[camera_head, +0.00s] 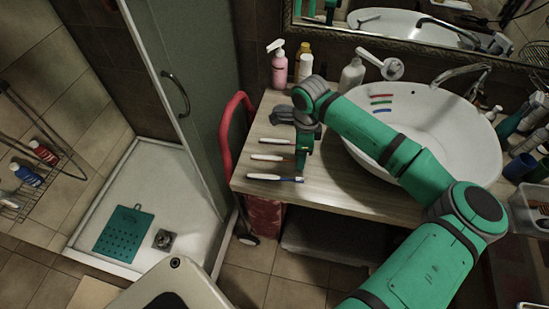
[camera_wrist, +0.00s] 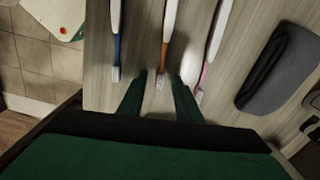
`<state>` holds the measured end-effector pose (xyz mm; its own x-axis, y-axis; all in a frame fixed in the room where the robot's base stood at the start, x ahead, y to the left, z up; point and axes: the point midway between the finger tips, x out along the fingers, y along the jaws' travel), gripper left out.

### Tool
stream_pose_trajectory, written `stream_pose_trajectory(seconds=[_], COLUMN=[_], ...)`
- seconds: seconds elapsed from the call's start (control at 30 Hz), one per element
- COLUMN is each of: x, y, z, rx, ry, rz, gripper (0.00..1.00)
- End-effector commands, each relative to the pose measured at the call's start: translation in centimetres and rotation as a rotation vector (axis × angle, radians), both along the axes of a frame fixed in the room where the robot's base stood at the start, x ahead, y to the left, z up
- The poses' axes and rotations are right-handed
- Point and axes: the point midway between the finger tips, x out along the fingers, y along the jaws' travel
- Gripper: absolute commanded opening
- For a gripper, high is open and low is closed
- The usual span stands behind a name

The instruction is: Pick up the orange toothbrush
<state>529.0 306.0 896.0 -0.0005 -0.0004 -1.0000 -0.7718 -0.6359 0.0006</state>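The orange toothbrush (camera_wrist: 167,38) lies flat on the wooden counter, the middle one of three; it also shows in the head view (camera_head: 268,157). Its handle is white, with an orange neck. The blue toothbrush (camera_wrist: 116,35) lies to its left and the pink toothbrush (camera_wrist: 217,42) to its right in the wrist view. My gripper (camera_wrist: 159,80) is open, pointing down over the counter. The orange toothbrush's head end lies between its two fingers in the picture, with no grip on it. In the head view my gripper (camera_head: 302,160) is at the brushes' right ends.
A folded grey cloth (camera_wrist: 278,68) lies beside the pink toothbrush. A white basin (camera_head: 440,125) stands right of the brushes, under my arm. A pink pump bottle (camera_head: 279,68) and other bottles stand at the back. A red rail (camera_head: 226,135) borders the counter's left edge.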

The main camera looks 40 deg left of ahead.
Motion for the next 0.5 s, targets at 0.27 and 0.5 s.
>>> stream_pose_trajectory(seconds=[0.27, 0.5], x=[0.02, 0.01], y=[-0.01, 0.00], z=[0.04, 0.05], rx=[0.001, 0.001], ry=[-0.001, -0.001], rz=[0.000, 0.000], gripper=[0.03, 0.00])
